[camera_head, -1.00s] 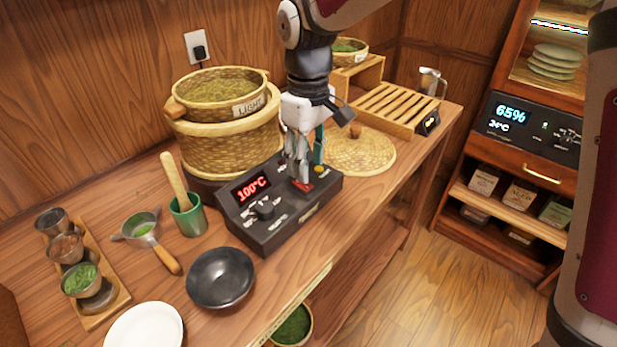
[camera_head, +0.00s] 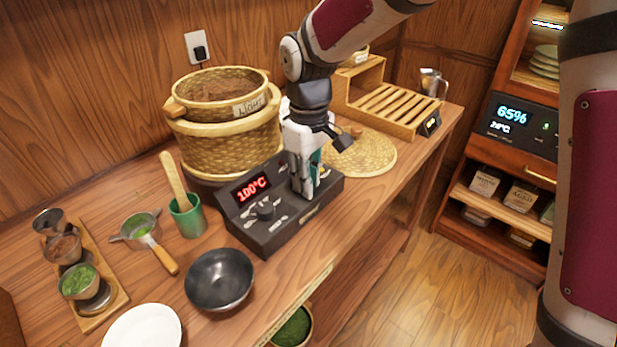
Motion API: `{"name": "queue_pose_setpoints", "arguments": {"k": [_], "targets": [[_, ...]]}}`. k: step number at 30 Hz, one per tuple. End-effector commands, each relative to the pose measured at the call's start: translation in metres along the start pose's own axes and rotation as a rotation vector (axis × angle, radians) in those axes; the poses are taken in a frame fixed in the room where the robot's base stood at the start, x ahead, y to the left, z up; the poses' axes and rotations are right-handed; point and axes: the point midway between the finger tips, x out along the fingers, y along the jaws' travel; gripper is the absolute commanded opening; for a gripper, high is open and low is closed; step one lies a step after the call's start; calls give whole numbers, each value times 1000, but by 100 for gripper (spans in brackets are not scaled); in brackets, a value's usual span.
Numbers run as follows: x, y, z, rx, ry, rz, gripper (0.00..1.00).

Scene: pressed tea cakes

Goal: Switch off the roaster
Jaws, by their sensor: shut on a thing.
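The black roaster control box (camera_head: 270,234) stands on the wooden counter, with a lit red display (camera_head: 252,189) reading 100°C and a dark knob (camera_head: 265,210) on its sloped face. My gripper (camera_head: 303,192) points down at the right part of this face, its fingertips close together at the red switch's place. The fingers hide the switch, so its position cannot be seen. A woven basket (camera_head: 221,150) stands behind the box. The basket nested on its top holds brown leaves (camera_head: 218,88) and bears a light-coloured label (camera_head: 248,106).
A green cup (camera_head: 188,220) with a wooden pestle, a strainer (camera_head: 141,227) and a black bowl (camera_head: 220,280) are left of and in front of the box. A round woven mat (camera_head: 368,155) and a slatted wooden rack (camera_head: 392,103) lie to the right.

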Motion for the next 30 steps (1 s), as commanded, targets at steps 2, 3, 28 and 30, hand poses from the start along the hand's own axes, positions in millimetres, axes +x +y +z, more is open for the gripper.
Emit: {"name": "queue_pose_setpoints", "arguments": {"k": [2,3,28,30], "targets": [[0,0,0,0,-7,-1,0],[0,0,-1,-1,-18,-2,0],[-2,0,-4,1,-129,0,40],[-2,0,-4,0,-129,0,40]]}}
